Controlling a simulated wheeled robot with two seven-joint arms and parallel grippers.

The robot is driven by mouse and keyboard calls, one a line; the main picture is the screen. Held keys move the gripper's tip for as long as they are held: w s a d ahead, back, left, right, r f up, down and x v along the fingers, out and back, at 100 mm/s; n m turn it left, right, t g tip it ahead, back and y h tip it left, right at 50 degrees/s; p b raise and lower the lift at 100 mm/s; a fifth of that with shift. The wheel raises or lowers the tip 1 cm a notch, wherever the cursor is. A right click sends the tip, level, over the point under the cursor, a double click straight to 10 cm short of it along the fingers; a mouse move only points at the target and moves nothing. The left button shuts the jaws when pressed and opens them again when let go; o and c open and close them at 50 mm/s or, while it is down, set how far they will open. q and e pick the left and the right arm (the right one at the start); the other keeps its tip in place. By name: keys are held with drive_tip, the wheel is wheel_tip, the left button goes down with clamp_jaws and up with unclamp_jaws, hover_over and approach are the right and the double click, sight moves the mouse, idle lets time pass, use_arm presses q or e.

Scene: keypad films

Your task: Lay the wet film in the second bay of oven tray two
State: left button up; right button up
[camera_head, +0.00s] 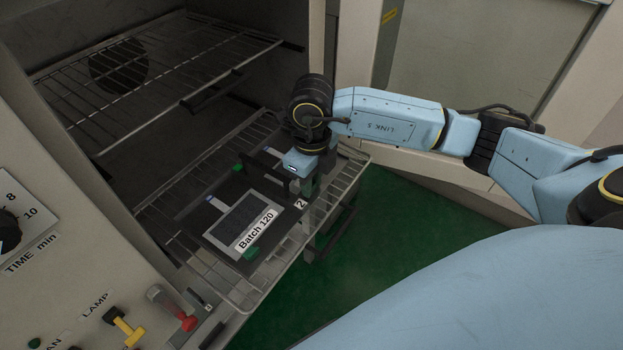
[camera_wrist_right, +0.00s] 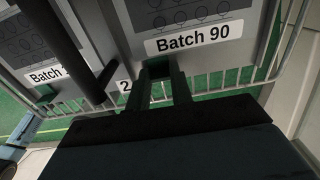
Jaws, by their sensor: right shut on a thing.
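My right gripper (camera_head: 309,188) is shut on the near edge of a grey film labelled Batch 90 (camera_wrist_right: 195,18), printed with rows of circles; it shows in the right wrist view just beyond the fingers (camera_wrist_right: 163,80). In the head view that film is mostly hidden by my gripper and wrist. It is over the right part of the wire oven tray (camera_head: 352,172) marked 2 (camera_head: 301,204). I cannot tell whether it rests on the tray. A dark film labelled Batch 120 (camera_head: 243,218) lies in the tray's left bay. My left gripper is out of view.
A wire rack (camera_head: 165,70) is higher in the oven. The tray juts out over green floor (camera_head: 390,225). A panel with a dial (camera_head: 8,230), a yellow switch (camera_head: 125,328) and a red-tipped lever (camera_head: 170,303) is at the left.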

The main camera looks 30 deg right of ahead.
drive_tip(key=o, duration=1)
wheel_tip(320, 180, up, 14)
drive_tip(key=shift+f+p, duration=0.25)
drive_tip(key=shift+p, duration=0.05)
drive_tip(key=shift+f, duration=0.1)
